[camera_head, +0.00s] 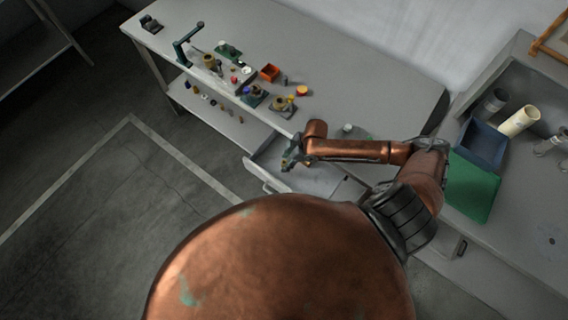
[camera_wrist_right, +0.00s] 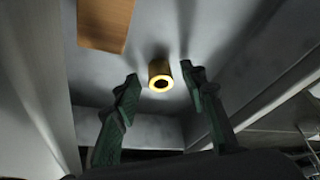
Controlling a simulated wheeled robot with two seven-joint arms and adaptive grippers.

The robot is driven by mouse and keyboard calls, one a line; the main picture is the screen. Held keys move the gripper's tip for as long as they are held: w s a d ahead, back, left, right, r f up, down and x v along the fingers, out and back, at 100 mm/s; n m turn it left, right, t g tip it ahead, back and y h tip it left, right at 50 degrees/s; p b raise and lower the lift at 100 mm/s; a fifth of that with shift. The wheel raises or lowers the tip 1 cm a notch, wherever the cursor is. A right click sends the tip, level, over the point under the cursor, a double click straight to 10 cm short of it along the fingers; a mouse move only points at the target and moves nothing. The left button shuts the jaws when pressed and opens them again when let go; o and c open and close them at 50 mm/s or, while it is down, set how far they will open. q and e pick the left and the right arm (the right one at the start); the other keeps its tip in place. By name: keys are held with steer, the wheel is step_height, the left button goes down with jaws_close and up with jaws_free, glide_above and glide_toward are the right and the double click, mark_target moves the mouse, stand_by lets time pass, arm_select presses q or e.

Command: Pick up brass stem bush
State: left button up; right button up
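The brass stem bush (camera_wrist_right: 160,75) is a short brass cylinder with a dark bore. In the right wrist view it stands in the open drawer (camera_head: 318,180), between and just beyond the fingertips of my right gripper (camera_wrist_right: 158,82). The two green fingers are apart, with a gap on each side of the bush. In the head view my right gripper (camera_head: 292,157) reaches down over the drawer; the bush itself is too small or hidden there. My left gripper is in neither view.
A brown block (camera_wrist_right: 105,24) lies near the bush, and drawer walls rise on both sides. A blue bin (camera_head: 483,146) and green mat (camera_head: 472,188) are at the right.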

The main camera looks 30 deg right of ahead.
jaws_close()
stand_by(0.4)
steer(key=shift+r, duration=0.1)
